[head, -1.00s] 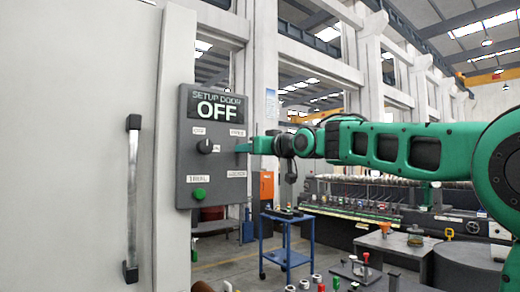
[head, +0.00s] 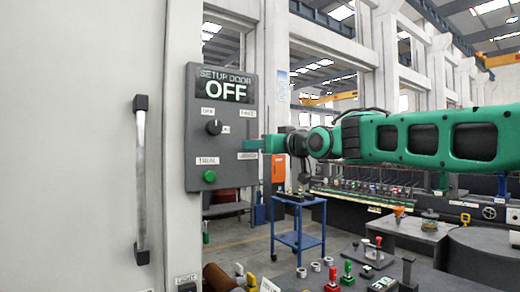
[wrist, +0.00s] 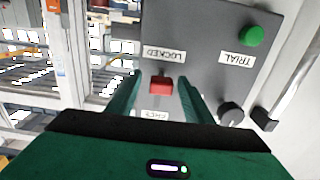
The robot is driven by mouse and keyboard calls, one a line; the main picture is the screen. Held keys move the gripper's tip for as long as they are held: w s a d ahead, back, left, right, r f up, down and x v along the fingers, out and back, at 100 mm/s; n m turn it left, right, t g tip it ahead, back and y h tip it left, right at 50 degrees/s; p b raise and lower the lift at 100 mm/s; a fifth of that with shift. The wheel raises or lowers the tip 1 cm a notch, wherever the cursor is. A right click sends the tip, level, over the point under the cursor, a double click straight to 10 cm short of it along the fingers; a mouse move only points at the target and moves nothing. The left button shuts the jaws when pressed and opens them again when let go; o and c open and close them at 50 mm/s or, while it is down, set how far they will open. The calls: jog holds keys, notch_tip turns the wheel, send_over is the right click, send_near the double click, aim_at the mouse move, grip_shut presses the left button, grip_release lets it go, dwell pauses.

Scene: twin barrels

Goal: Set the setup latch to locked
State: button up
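The grey control panel (head: 218,135) stands on the white machine at left, its display reading SETUP DOOR OFF. In the wrist view the panel appears upside down. The red setup latch (wrist: 161,85) sits between the LOCKED label (wrist: 165,54) and the FREE label (wrist: 156,115); which setting it is at I cannot tell. My gripper (wrist: 159,80) is open, one finger on each side of the latch, with gaps showing. In the head view my gripper (head: 250,144) is at the panel's right edge, near the LOCKED label, and hides the latch.
On the panel are a black knob (head: 214,127) and a green TRIAL button (head: 209,176). A long door handle (head: 141,180) stands left of it. A blue cart (head: 298,240) and a table with small parts (head: 345,278) stand at right.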

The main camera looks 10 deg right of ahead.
jog(key=shift+r, duration=0.1)
jog(key=v, duration=1)
jog(key=shift+s+d, duration=0.15)
jog(key=shift+s, duration=0.2)
